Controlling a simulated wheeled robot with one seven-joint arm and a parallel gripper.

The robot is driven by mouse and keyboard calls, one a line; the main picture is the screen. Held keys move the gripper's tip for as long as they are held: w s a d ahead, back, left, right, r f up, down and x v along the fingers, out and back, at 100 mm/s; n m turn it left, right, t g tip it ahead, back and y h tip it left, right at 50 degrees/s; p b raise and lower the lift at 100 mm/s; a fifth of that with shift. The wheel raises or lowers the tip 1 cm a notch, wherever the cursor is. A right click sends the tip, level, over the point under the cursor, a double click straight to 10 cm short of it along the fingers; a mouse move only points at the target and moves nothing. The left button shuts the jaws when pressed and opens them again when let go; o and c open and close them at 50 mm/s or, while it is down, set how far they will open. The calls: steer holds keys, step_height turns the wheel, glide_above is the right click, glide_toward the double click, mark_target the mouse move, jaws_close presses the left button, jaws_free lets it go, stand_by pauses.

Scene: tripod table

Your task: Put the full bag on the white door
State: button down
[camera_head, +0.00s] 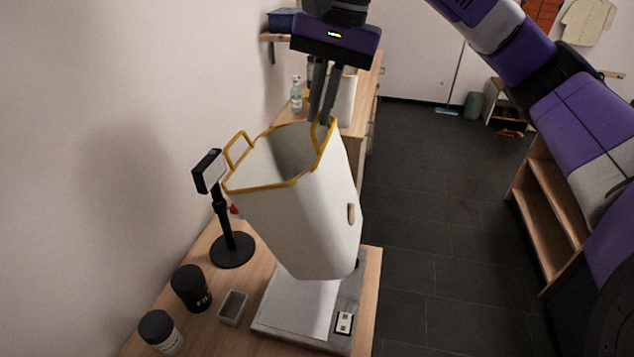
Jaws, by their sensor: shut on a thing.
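A tall white bag (307,223) with yellow-orange trim and two loop handles hangs tilted in the middle of the head view. My gripper (322,119) points down, with its fingers shut on the bag's right rim near one handle. The other handle (238,150) stands free at the left. The bag's lower end is in front of a pale flat device on the table; I cannot tell whether they touch. Its inside looks shaded, and I see no contents. I cannot make out a white door in this view.
A wooden table (203,252) below holds a black stand (232,248), dark jar (191,288), second jar (160,333), small grey box (233,307) and flat device (271,313). A wall rises at left. Wooden shelves (545,205) stand right. Dark floor (430,220) between is clear.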

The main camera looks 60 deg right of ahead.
step_height(320, 180, down, 14)
steer(key=shift+p, duration=0.45)
steer(key=shift+f, duration=0.15)
steer(key=c, duration=1.6)
jaws_free()
steer(key=shift+o, duration=0.2)
